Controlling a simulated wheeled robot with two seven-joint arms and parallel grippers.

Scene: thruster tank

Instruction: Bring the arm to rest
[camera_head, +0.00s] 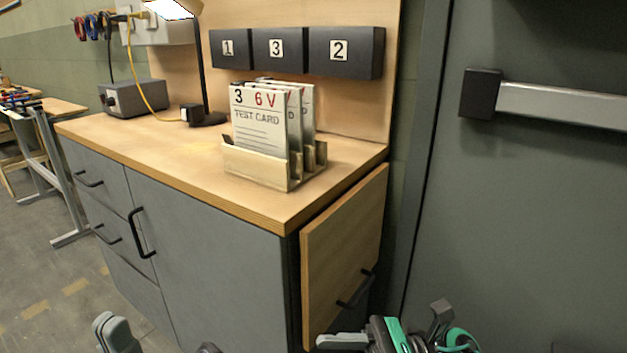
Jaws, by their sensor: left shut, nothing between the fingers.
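My left gripper (116,332) shows only in part at the bottom edge, left of centre. Its grey fingers are shut with nothing between them, and it is apart from the cabinet front behind it. Grey, black and green parts of mine (390,338) show at the bottom right, below the open side panel.
A grey cabinet with a wooden top (170,145) fills the middle. A card rack (255,168) holds test cards (258,120). A lamp (205,70) and grey box (133,98) stand behind. A wooden panel with a handle (340,250) juts at the right, near a door (520,210).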

